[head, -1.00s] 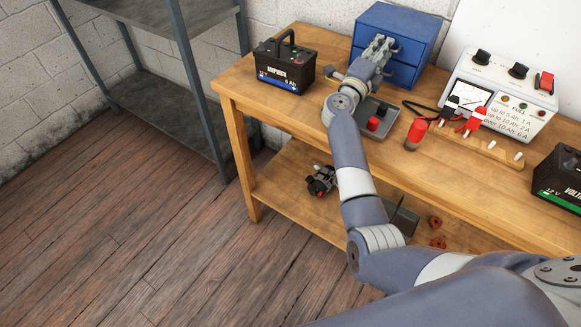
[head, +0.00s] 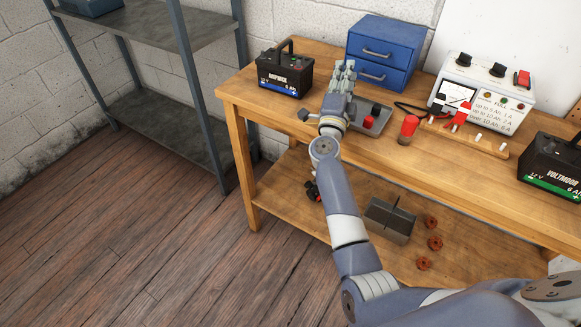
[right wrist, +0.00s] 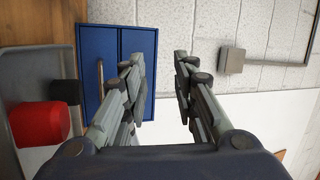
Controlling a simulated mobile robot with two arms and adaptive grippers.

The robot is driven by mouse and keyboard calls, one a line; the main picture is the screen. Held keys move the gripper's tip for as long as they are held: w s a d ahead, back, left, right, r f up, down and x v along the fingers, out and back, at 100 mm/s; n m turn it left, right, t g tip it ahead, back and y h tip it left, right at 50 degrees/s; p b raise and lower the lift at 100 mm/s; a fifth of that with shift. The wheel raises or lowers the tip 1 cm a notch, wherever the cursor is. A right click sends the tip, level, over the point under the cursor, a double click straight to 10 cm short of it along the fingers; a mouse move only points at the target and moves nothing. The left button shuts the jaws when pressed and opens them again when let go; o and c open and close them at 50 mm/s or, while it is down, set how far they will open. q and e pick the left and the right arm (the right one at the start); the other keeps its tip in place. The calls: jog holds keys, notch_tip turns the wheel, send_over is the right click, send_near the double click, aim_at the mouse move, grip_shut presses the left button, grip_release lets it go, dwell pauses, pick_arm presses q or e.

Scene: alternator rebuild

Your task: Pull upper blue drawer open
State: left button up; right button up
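The blue two-drawer cabinet (head: 412,37) stands at the back of the wooden bench. The upper blue drawer (head: 393,50) and the lower drawer (head: 388,84) both look shut, each with a metal bar handle. My right gripper (head: 343,68) is left of and in front of the cabinet, apart from both handles. In the right wrist view the right gripper (right wrist: 160,75) is open and empty. The cabinet (right wrist: 98,30) lies turned sideways there, left of the finger gap; the left finger hides part of the upper drawer. My left gripper is not in view.
A black battery (head: 284,72) stands left of the gripper. A grey tray (head: 376,122) with a red-capped item lies below it on the bench. A charger (head: 483,95), a red-topped cylinder (head: 408,128) and another battery (head: 552,165) stand to the right.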

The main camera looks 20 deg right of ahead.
jog(key=a+n+t+y, duration=0.1)
jog(key=a+n+y, duration=0.1)
jog(key=s+a+n+t+y, duration=0.1)
jog(key=a+n+y, duration=0.1)
jog(key=n, duration=0.1)
jog(key=s+a+n+t+y, duration=0.1)
jog(key=a+n+y, duration=0.1)
jog(key=a, duration=0.1)
jog(key=shift+f, duration=0.3)
jog(key=s+a+f+n+g+y, duration=0.2)
jog(key=s+a+f+n+y, duration=0.35)
jog(key=a+n+y, duration=0.3)
notch_tip(320, 180, down, 13)
jog(key=s+a+n+g, duration=0.2)
jog(key=g, duration=0.1)
jog(key=shift+a+r+n+y, duration=0.1)
jog(key=shift+r+n+y, duration=0.05)
jog(key=shift+n+y, duration=0.1)
